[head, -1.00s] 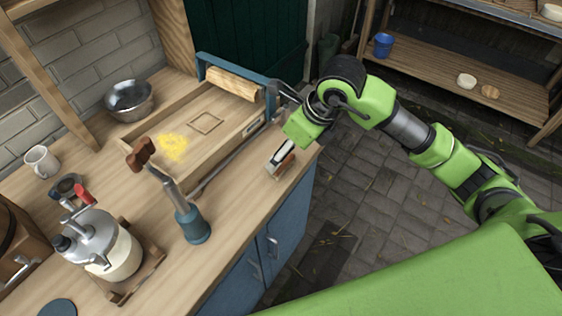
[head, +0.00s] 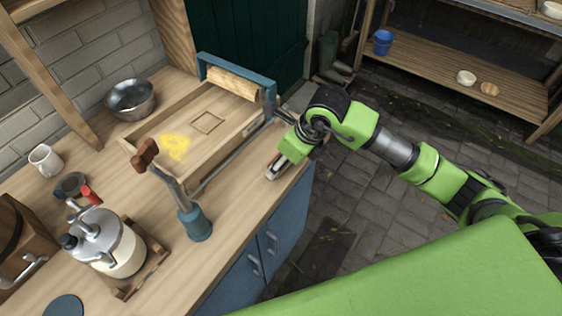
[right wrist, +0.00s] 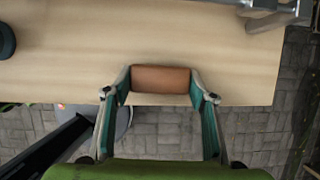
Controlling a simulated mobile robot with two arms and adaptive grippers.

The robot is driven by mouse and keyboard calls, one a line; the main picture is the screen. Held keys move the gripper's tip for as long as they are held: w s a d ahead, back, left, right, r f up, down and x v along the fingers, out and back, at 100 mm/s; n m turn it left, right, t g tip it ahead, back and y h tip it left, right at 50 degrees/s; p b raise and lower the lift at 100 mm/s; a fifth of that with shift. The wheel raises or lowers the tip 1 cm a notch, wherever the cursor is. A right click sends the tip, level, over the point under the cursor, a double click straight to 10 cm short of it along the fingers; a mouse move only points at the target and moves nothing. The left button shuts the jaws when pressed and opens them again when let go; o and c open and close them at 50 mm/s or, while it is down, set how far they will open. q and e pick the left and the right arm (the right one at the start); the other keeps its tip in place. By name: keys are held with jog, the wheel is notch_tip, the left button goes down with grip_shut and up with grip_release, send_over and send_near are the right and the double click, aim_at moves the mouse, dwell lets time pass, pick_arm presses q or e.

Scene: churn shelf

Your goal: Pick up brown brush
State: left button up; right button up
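The brown brush (right wrist: 160,79) shows in the right wrist view as a brown block between my right gripper's fingers, near the worktop's front edge. In the head view a small part of the brush (head: 282,159) shows at the right end of the worktop, mostly hidden by the gripper. My right gripper (right wrist: 160,84) is open and straddles the brush, one finger close beside each end. I cannot tell whether the fingers touch it. My left gripper is not in view.
On the wooden worktop (head: 240,195), a shallow wooden tray (head: 207,108) holds yellow powder. Nearby are a mallet-like tool (head: 146,153) in a blue holder (head: 195,226), a metal bowl (head: 131,99), a mug (head: 46,160) and a churn (head: 106,243). Paved floor lies beyond the edge.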

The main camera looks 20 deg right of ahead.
jog(key=shift+r, duration=0.2)
jog(key=shift+r+b, duration=0.25)
jog(key=shift+b, duration=0.05)
notch_tip(320, 180, up, 3)
jog(key=shift+f+b, duration=0.2)
jog(key=shift+b, duration=0.4)
jog(key=s+a+r+b, duration=0.1)
jog(key=s+a+r, duration=0.1)
jog(key=s+r, duration=0.2)
jog(key=s+a+r+b, duration=0.1)
jog(key=s+a+r, duration=0.1)
jog(key=s+r, duration=0.3)
jog(key=s, duration=0.4)
jog(key=shift+a+r, duration=0.3)
jog(key=shift+a, duration=0.05)
jog(key=shift+o, duration=0.7)
jog(key=shift+s, duration=0.1)
